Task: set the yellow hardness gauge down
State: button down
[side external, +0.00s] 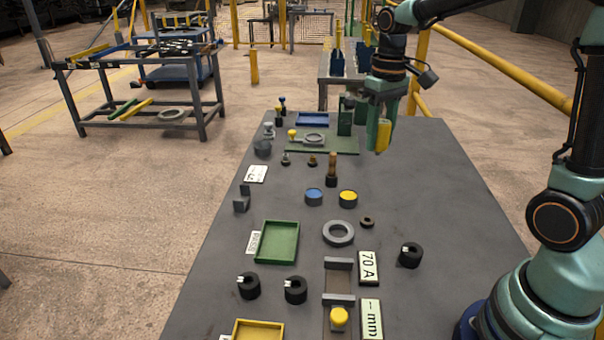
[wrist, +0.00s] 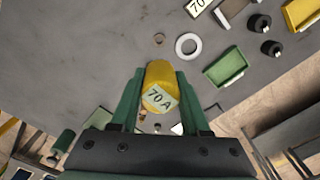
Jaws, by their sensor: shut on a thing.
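The yellow hardness gauge (side external: 383,136) is held in my gripper (side external: 380,130) above the far right part of the dark grey table. In the wrist view the gauge (wrist: 160,84) is a yellow cylinder with a "70 A" label on it. The green fingers of my gripper (wrist: 160,98) are shut on its two sides. In the side view it looks roughly upright, with its lower end apart from the table top (side external: 440,190). A white "70 A" plate (side external: 369,268) lies on the table near the middle right.
A green tray (side external: 278,242), a grey ring (side external: 338,233), blue and yellow round pieces (side external: 348,198) and several black collars (side external: 411,255) occupy the table. A green fixture (side external: 325,145) and a blue tray (side external: 312,119) stand at the far end. The right side of the table is mostly bare.

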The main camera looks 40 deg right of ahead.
notch_tip(320, 180, down, 20)
jog(key=shift+d+r, duration=0.1)
jog(key=shift+r, duration=0.1)
jog(key=shift+f, duration=0.15)
dwell(0.4)
jog(key=shift+c, duration=1.9)
grip_release()
